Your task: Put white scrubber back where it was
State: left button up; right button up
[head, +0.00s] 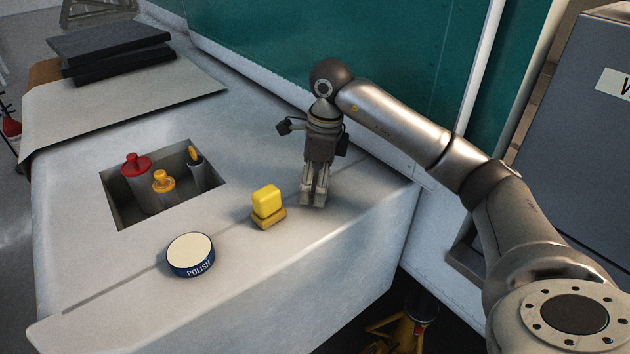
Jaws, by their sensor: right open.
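No white scrubber can be made out in the head view. A yellow block (268,201) stands on a darker yellow base on the light grey worktop (110,285). My right gripper (313,203) points down just right of the yellow block, apart from it. Its fingers are open, with nothing visible between them. A round blue tin (191,254) marked POLISH, with a cream top, lies to the left and nearer the front edge. My left gripper is out of view.
A recess (125,219) in the worktop holds a red-topped bottle (137,178), a yellow-topped bottle (163,185) and a grey holder (196,170). Dark slabs (112,50) lie at the back left. A green wall panel (340,60) stands behind. A grey cabinet (575,150) is at right.

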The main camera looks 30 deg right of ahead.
aim_at(317, 166)
jog(key=shift+r, duration=0.45)
jog(key=r, duration=0.2)
jog(key=r+b, duration=0.1)
jog(key=r, duration=0.3)
jog(key=shift+s+d, duration=0.2)
jog(key=shift+d, duration=0.1)
jog(key=shift+s+d+r+p, duration=0.15)
jog(key=shift+r, duration=1.2)
jog(key=shift+s+d+r+p, duration=0.1)
jog(key=shift+r+p, duration=0.05)
jog(key=shift+r, duration=1.15)
